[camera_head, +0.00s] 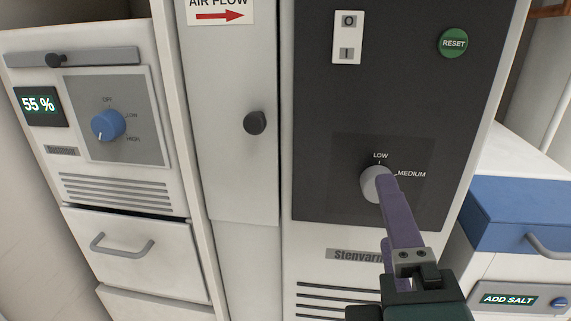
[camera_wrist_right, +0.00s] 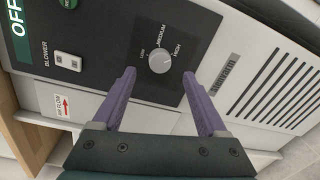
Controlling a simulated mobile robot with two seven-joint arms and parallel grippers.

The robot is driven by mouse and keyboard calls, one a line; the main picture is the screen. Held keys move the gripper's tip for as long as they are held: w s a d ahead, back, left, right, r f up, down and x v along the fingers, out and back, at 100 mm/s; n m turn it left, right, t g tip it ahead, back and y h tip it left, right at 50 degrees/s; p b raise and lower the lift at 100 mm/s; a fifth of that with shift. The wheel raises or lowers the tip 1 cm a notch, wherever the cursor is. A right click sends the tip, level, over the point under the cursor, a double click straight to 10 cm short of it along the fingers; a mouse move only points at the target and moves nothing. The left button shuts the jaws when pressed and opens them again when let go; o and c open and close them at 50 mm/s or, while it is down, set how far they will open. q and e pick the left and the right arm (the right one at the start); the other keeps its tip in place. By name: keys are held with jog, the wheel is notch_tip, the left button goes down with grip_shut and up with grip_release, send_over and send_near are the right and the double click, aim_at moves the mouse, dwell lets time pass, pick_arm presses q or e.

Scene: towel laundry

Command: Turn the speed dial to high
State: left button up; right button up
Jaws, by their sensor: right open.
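The speed dial (camera_head: 370,184) is a round light-grey knob on the dark panel (camera_head: 330,205), with LOW and MEDIUM labels showing in the head view. The right wrist view also shows the dial (camera_wrist_right: 159,63), with LOW, MEDIUM and HIGH around it. I cannot tell clearly where its pointer stands. My right gripper (camera_head: 385,178) has purple fingers that cover part of the dial and the HIGH label in the head view. In the right wrist view the gripper (camera_wrist_right: 158,74) is open, with one fingertip on each side of the dial. Contact cannot be told. My left gripper is out of view.
A white rocker switch (camera_head: 347,37) and a green RESET button (camera_head: 453,43) sit above the dial. A blue knob (camera_head: 107,125) is on the unit at left. A black door knob (camera_head: 255,122) and a blue drawer (camera_head: 515,215) flank the panel.

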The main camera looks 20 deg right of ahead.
jog(key=v, duration=0.4)
jog(key=shift+s+a, duration=0.1)
jog(key=shift+p, duration=0.3)
